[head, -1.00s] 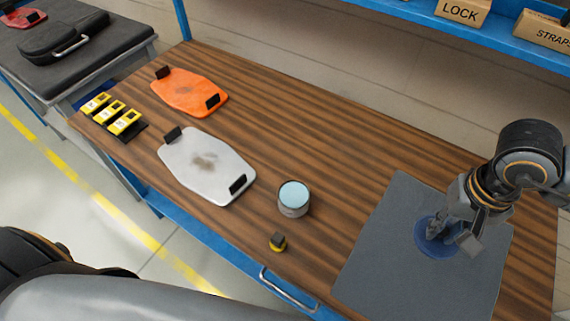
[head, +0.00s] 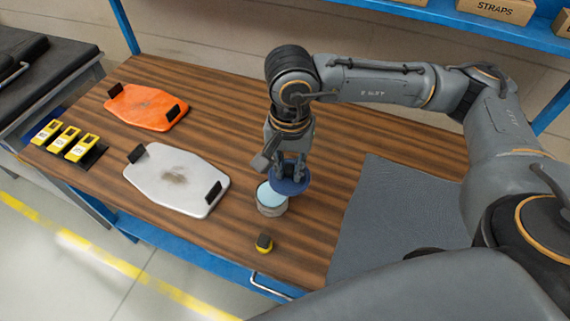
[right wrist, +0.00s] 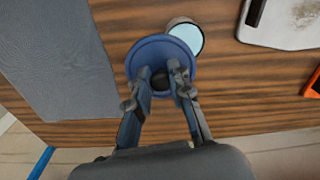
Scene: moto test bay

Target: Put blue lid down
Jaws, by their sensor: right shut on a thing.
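The blue lid (head: 290,184) is a round disc with a dark knob, held by my right gripper (head: 285,166). In the right wrist view the fingers of the right gripper (right wrist: 160,80) close on the knob in the middle of the blue lid (right wrist: 150,48). In the head view the lid partly overlaps the grey tin with pale blue contents (head: 272,204) and appears above it. In the right wrist view the tin (right wrist: 186,36) shows beside the lid, partly hidden by it. I cannot tell whether they touch. My left gripper is not in view.
A grey mat (head: 390,215) covers the table's right part. A white panel (head: 180,198) and an orange panel (head: 146,108), both with black handles, lie to the left. Yellow devices (head: 65,139) stand at the left edge.

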